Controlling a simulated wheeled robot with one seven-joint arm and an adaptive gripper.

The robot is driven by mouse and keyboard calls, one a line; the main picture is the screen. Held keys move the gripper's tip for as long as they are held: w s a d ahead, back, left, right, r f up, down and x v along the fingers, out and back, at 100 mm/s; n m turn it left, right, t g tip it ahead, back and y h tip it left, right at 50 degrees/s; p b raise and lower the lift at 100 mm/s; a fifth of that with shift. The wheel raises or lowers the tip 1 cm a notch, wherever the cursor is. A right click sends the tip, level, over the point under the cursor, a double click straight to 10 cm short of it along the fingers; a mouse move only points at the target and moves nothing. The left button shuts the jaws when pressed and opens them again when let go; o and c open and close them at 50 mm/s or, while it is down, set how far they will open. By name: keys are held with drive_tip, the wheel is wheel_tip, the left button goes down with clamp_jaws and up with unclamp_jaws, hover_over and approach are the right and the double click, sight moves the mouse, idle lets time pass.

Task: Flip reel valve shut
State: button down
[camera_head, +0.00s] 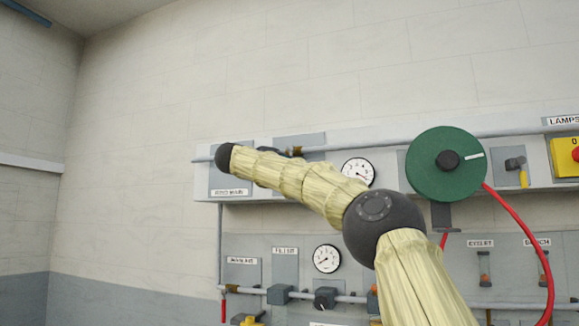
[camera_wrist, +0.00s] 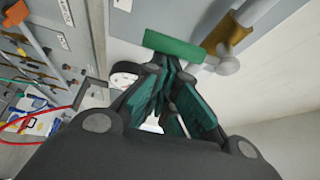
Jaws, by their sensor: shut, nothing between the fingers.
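In the wrist view, a valve with a flat green lever (camera_wrist: 175,47) and a brass body (camera_wrist: 228,35) sits on a grey pipe. Its lever lies just beyond the tips of my gripper (camera_wrist: 168,72), which is shut and empty. I cannot tell whether the fingers touch the lever. No label on this valve is readable. In the head view, the pipe's brass fitting (camera_head: 296,151) shows just above my arm, which hides my gripper and the lever. A green hose reel (camera_head: 425,178) with a red hose (camera_head: 526,232) is on the right.
A round gauge (camera_head: 358,171) is beside the arm on the upper panel. A yellow-handled valve (camera_head: 522,177) is right of the reel. The lower panel holds another gauge (camera_head: 327,258) and a pipe with knobs (camera_head: 325,298). The wall above is clear.

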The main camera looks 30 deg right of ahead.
drive_tip(key=shift+f, duration=0.1)
idle(0.5)
drive_tip(key=s+b, duration=0.3)
drive_tip(key=s, duration=0.2)
drive_tip(key=a+b, duration=0.2)
drive_tip(key=a, duration=0.6)
drive_tip(key=shift+w+a, duration=0.2)
drive_tip(key=shift+a, duration=0.05)
drive_tip(key=shift+d, duration=0.15)
